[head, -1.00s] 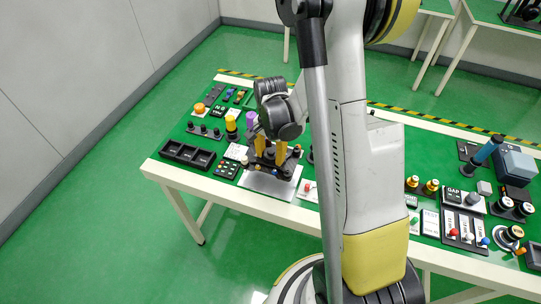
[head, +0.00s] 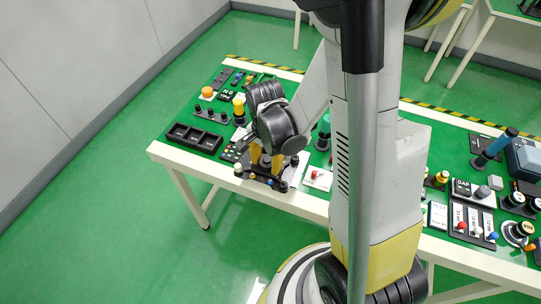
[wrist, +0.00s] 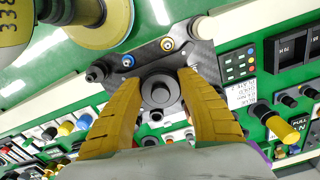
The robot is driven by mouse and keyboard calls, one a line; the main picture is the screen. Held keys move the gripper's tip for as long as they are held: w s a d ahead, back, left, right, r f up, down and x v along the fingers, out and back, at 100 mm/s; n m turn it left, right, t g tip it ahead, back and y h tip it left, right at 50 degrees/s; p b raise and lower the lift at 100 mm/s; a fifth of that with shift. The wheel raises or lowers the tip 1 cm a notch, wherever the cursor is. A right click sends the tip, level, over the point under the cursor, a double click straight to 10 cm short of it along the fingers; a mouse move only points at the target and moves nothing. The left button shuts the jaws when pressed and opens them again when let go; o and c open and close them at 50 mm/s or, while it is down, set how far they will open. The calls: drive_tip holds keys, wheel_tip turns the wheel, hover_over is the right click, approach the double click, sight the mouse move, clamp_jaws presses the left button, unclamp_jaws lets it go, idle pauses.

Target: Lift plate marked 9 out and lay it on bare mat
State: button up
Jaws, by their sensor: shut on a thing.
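My gripper (wrist: 160,86) has its two yellow fingers closed around the dark round knob (wrist: 158,90) at the middle of a dark grey plate (wrist: 205,62). Several small posts, some with blue or orange tops, stand around the plate's edges. I see no figure 9 on it. In the head view my gripper (head: 265,166) points down near the bench's front edge, with the dark piece under its fingers. A pale flat sheet (head: 297,162) shows partly beside it. I cannot tell how far the plate is above the surface below.
A black tray with compartments (head: 178,140) lies to the left. A yellow-topped knob (head: 239,106) stands behind my gripper, and a small panel with a red knob (head: 318,179) lies to its right. The bench is crowded; its pale front rim (head: 215,178) is close.

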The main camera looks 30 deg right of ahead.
drive_tip(key=s+a+b, duration=0.1)
drive_tip(key=s+a, duration=1)
drive_tip(key=a, duration=0.3)
drive_tip(key=shift+s+a+b, duration=0.3)
drive_tip(key=shift+a+b, duration=0.05)
drive_tip(key=shift+w, duration=0.15)
idle(0.4)
drive_tip(key=w+d+r+n, duration=0.1)
drive_tip(key=w+d+n, duration=0.4)
drive_tip(key=w, duration=0.4)
drive_tip(key=w+d+r+n, duration=0.2)
drive_tip(key=w+d+n, duration=0.3)
drive_tip(key=w+n, duration=0.2)
drive_tip(key=w, duration=0.2)
drive_tip(key=shift+w+n, duration=0.3)
drive_tip(key=shift+w, duration=0.1)
